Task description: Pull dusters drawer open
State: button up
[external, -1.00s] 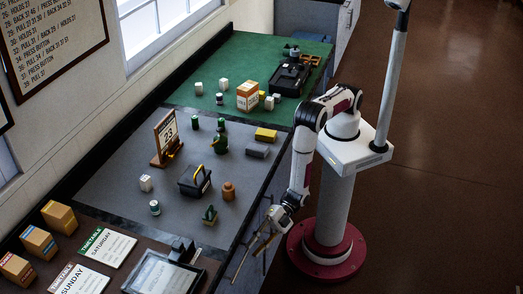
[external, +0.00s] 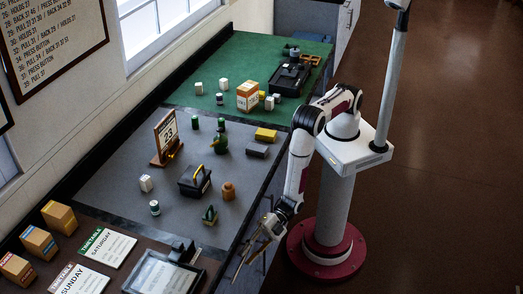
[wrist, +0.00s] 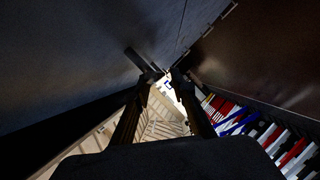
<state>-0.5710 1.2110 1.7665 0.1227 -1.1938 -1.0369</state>
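My gripper (external: 242,262) points down and left beside the grey cabinet front, below the counter's right edge. In the wrist view its two dark fingers (wrist: 165,77) are apart, with a gap between the tips, so it looks open. A blue-grey panel (wrist: 75,60) fills the left of that view. A short dark bar (wrist: 138,62), possibly a handle, lies by the left fingertip; I cannot tell whether they touch. No dusters label is readable, so I cannot tell which drawer this is.
The counter (external: 120,205) carries a black basket (external: 194,181), a calendar stand (external: 166,140) and several small items. A framed tablet (external: 160,275) lies at the near end. The brown floor (external: 450,180) right of my base is clear.

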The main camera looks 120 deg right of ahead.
aim_at(242, 261)
jog(key=shift+x, duration=1.85)
grip_shut()
